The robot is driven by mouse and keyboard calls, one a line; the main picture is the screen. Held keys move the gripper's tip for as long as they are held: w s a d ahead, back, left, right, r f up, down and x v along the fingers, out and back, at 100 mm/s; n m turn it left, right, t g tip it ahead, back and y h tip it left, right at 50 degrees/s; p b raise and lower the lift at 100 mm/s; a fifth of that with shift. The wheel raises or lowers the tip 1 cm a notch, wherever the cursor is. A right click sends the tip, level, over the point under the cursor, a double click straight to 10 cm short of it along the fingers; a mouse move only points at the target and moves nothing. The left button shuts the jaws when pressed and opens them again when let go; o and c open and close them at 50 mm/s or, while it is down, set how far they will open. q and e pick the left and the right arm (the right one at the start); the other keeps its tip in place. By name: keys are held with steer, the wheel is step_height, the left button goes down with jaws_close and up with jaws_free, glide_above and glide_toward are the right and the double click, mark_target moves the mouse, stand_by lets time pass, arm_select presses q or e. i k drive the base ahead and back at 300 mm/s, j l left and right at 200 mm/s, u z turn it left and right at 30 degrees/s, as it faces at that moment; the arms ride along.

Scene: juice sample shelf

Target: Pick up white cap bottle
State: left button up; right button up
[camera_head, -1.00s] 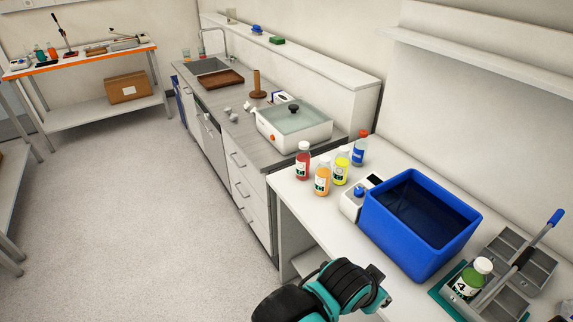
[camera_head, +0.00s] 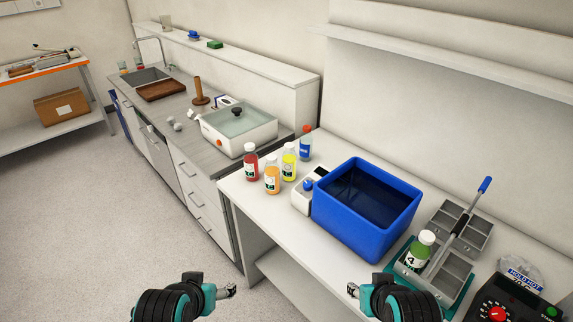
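Bottles with white caps stand upright on the white bench: a red one (camera_head: 251,162), an orange one (camera_head: 272,177) and a yellow one (camera_head: 289,164). A green bottle (camera_head: 418,251) with a white cap and a label "4" stands in the grey carrier (camera_head: 453,270) at right. A blue bottle (camera_head: 305,145) has a red cap. My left gripper (camera_head: 230,290) is at the bottom, in front of the bench and apart from all bottles. My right gripper (camera_head: 353,289) is near the bench front, left of the carrier. Neither visibly holds anything; their finger gaps are not clear.
A blue tub (camera_head: 365,240) of dark liquid fills the bench middle, with a small white device (camera_head: 302,197) beside it. A black device (camera_head: 505,305) with a red knob sits at lower right. A wall shelf (camera_head: 450,62) hangs above. Floor at left is clear.

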mark_target(289, 159)
steer(key=z, duration=1.45)
steer(key=j+z, duration=0.15)
steer(key=j, duration=0.4)
steer(key=j+z, duration=0.15)
steer(key=j, duration=0.35)
steer(key=k+j+z, duration=0.15)
steer(key=j, duration=0.4)
steer(key=k+j+z, duration=0.1)
steer(key=j, duration=0.4)
steer(key=k+j+z, duration=0.15)
steer(key=j, duration=0.4)
steer(key=i, duration=0.05)
